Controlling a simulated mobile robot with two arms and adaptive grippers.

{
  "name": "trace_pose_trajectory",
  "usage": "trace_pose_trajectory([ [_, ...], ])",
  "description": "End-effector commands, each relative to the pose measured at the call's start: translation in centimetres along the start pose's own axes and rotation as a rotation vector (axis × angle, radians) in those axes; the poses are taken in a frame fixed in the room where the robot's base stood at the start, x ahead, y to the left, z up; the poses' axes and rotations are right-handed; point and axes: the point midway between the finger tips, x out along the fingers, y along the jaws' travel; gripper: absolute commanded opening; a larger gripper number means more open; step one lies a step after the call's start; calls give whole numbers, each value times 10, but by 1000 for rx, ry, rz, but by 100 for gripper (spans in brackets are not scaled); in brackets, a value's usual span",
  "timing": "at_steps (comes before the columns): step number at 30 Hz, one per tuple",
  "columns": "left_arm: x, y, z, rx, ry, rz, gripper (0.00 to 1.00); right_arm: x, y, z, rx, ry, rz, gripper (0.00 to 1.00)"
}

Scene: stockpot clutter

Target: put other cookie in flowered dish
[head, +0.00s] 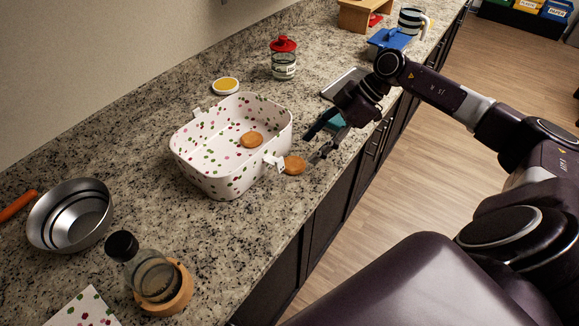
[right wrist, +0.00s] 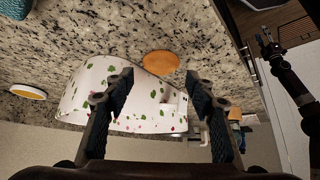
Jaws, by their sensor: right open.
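The flowered dish (head: 222,185), white with small green and pink prints, stands on the granite counter. One round brown cookie (head: 251,140) lies inside it. The other cookie (head: 294,165) is outside, by the dish's near handle and close to the counter's front edge; it also shows in the right wrist view (right wrist: 160,63). My right gripper (head: 312,145) is open and empty, its fingers spread just beside this outer cookie. In the right wrist view the cookie appears beyond the fingertips, in the gap's line. My left gripper (right wrist: 268,42) seems to show small and dark in the right wrist view.
A metal bowl (head: 70,225) and a black-capped bottle (head: 147,268) on a wooden ring stand at the left. A yellow-topped lid (head: 226,86) and red-lidded jar (head: 284,60) stand behind the dish. A grey tray (head: 343,84) and blue box (head: 390,42) are farther right.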

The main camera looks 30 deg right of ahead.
Motion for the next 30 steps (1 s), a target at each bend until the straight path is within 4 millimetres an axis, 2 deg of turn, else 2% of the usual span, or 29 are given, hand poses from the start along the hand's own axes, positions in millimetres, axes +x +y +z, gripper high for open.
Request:
trace_pose_trajectory([
  [9, -25, -1, 0, 3, -3, -1, 40, 40, -3, -5, 1, 3, -3, 51],
  [12, -27, -4, 1, 4, -4, -4, 40, 53, -2, -4, 0, 2, -1, 51],
  [21, -27, -8, 1, 1, -4, -9, 40, 60, -2, -2, -1, 0, 2, 51],
  [23, -27, -8, 1, 1, -4, -9, 40, 60, -2, -2, -1, 0, 2, 46],
  [27, -27, -8, 1, 1, -4, -9, 40, 60, -2, -2, -1, 0, 2, 31],
  [30, -27, -8, 1, 1, -4, -9, 40, 60, -2, -2, -1, 0, 2, 26],
])
